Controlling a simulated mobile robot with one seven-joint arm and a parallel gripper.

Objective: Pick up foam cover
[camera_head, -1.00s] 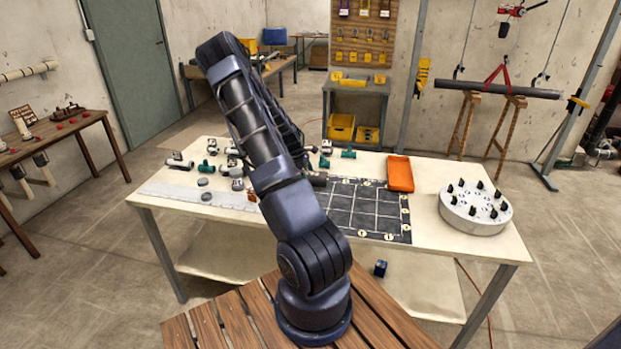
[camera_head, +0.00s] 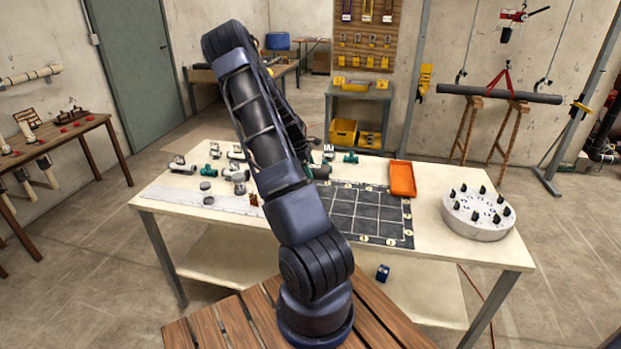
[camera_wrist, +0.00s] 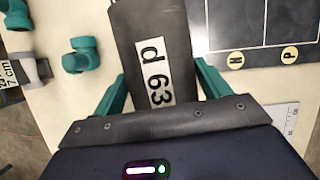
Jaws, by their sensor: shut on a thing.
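The foam cover (camera_wrist: 157,35) is a dark grey tube with a white label reading "d 63". In the wrist view it lies between the teal fingers of my gripper (camera_wrist: 160,82), which is shut on it. In the head view my arm hides most of the gripper; a dark end of the cover (camera_head: 320,172) shows just right of the arm, over the back of the table. I cannot tell its exact height above the tabletop.
A black grid mat (camera_head: 365,215) lies right of the arm, with an orange tray (camera_head: 402,179) and a round grey stand (camera_head: 478,212) beyond. Several teal and grey fittings (camera_wrist: 82,55) lie left of the cover.

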